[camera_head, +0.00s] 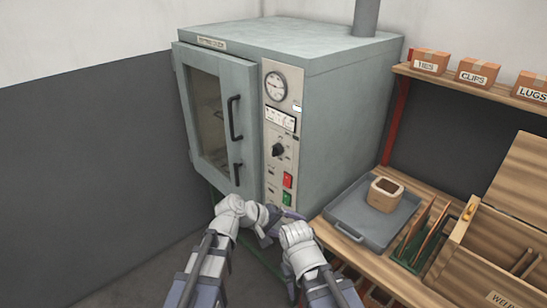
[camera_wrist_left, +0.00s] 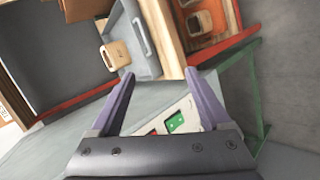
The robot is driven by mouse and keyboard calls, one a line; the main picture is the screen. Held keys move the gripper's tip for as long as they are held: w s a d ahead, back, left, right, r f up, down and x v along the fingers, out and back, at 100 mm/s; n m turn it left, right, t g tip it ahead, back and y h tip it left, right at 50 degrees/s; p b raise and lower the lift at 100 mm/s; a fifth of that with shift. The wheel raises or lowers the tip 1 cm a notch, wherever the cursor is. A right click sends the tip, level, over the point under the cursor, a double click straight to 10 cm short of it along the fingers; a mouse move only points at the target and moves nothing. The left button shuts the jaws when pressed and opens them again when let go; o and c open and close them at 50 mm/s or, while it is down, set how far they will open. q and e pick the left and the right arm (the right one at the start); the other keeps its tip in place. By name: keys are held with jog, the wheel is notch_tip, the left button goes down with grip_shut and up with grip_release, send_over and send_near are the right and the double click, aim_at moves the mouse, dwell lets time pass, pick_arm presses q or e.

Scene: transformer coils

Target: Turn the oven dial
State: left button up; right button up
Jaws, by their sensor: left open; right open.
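The grey-green oven (camera_head: 340,110) stands at the back, its door (camera_head: 217,110) shut. Its black dial (camera_head: 278,150) sits midway up the pale front panel, with the pointer tilted up to the right. My right gripper (camera_head: 279,222) is open and empty, below the panel and well short of the dial. My left gripper is largely hidden behind its own wrist in the head view. In the left wrist view my left gripper (camera_wrist_left: 160,85) shows both purple fingers apart with nothing between them. The dial does not show in that view.
A red button (camera_head: 287,180) and a green button (camera_head: 286,198) lie below the dial. Door handles (camera_head: 234,118) stick out to its left.

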pick_arm(q)
jog(key=w+a+r+n+t+h, duration=0.2)
jog(key=w+a+r+n+t, duration=0.15)
jog(key=w+r+n, duration=0.35)
jog(key=n+t+b, duration=0.2)
jog(key=n+t, duration=0.4)
send_near(273, 153)
jog(key=x, duration=0.2)
jog(key=shift+x, duration=4.15)
jog(key=shift+r, duration=0.1)
jog(key=shift+s, duration=0.1)
grip_shut()
